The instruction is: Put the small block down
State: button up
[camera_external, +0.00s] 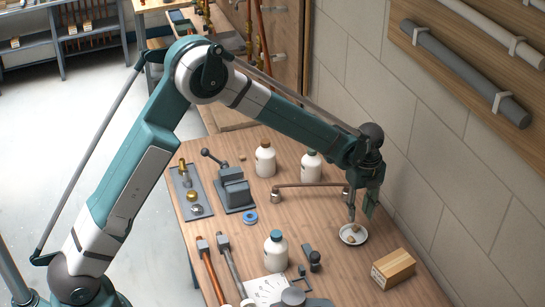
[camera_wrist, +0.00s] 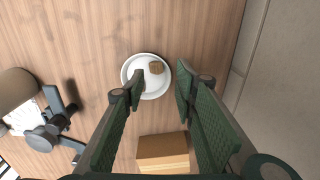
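The small brown block (camera_wrist: 155,67) is in a round white dish (camera_wrist: 148,97), near the dish's upper right edge in the wrist view. The external view also shows the dish (camera_external: 364,239) with small brownish pieces in it (camera_external: 351,239). My gripper (camera_external: 361,213) points down just above the dish. In the wrist view its two green fingers (camera_wrist: 160,82) stand apart with a clear gap, and the block shows beyond the tips, touching neither. The left finger covers part of the dish. Whether the fingertips reach below the dish's rim is unclear.
A bent copper pipe (camera_external: 308,186), white bottles (camera_external: 275,250) and a dark clamp tool (camera_external: 312,259) stand nearby. A grey vise (camera_external: 234,190) is farther left. The block wall (camera_external: 430,170) is close on the right.

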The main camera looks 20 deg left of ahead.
aim_at(356, 225)
notch_tip(356, 225, up, 9)
jog(key=shift+f, duration=0.15)
jog(key=shift+a, duration=0.1)
dwell(0.8)
jog(key=s+a+r+n+t, duration=0.1)
jog(key=s+a+r+n, duration=0.3)
jog(key=a+r, duration=0.45)
jog(key=s+a+r+n+t, duration=0.1)
jog(key=s+a+r+n, duration=0.35)
jog(key=a, duration=0.65)
jog(key=s+a+r+n+t, duration=0.1)
jog(key=s+a+r+n, duration=0.2)
jog(key=a+r+n, duration=0.5)
jog(key=s+a+f+n+t, duration=0.1)
jog(key=s+a+n, duration=0.4)
jog(key=s+a, duration=0.6)
jog(key=s+a+f+n+t, duration=0.1)
jog(key=s+a+n+t, duration=0.2)
jog(key=s+a, duration=0.8)
jog(key=shift+s+f+n, duration=0.3)
jog(key=shift+s+n, duration=0.2)
jog(key=shift+n, duration=0.75)
